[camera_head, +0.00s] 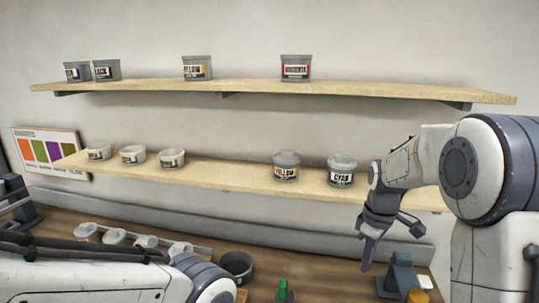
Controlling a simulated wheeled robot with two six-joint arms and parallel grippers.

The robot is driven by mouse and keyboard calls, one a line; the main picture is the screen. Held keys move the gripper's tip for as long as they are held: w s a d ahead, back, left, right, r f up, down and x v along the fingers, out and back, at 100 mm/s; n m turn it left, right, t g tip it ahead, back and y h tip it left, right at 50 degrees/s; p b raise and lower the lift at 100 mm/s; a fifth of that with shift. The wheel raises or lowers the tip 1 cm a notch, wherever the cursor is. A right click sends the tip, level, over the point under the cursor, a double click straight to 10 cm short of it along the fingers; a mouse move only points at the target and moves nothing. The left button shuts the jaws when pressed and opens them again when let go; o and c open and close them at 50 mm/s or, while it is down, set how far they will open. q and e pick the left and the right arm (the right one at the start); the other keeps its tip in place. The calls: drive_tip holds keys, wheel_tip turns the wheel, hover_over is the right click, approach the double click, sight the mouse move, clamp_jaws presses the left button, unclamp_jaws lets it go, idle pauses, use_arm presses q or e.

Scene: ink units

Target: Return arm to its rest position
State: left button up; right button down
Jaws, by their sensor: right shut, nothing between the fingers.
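My right arm comes in from the right, raised in front of the lower shelf's right end. My right gripper (368,252) points down above the bench and is shut, with nothing held in it. It hangs to the left of a dark blue-grey stand and apart from the shelf. My left arm (90,277) lies low across the bottom left. Its gripper does not show in the picture.
An upper shelf (400,91) holds several labelled ink tins. A dark bowl (236,266), green block (282,289) and stand (402,274) are on the bench.

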drive_tip(key=s+a+f+b, duration=0.2)
drive_tip(key=s+a+b, duration=0.1)
drive_tip(key=s+a, duration=0.4)
drive_tip(key=s+a+f+b, duration=0.25)
drive_tip(key=s+a, duration=0.35)
drive_tip(key=a, duration=0.3)
use_arm(q)
wheel_tip(320, 180, down, 11)
drive_tip(key=b, duration=0.3)
drive_tip(key=shift+r, duration=0.2)
use_arm(e)
drive_tip(key=s+a+f, duration=0.1)
drive_tip(key=s+f, duration=0.1)
drive_tip(key=s, duration=0.4)
drive_tip(key=s+a+f+m, duration=0.1)
drive_tip(key=s+a+f, duration=0.1)
drive_tip(key=s, duration=0.5)
drive_tip(key=shift+s+a+f+m+y, duration=0.2)
drive_tip(key=shift+f+m+y, duration=0.15)
drive_tip(key=shift+f, duration=0.4)
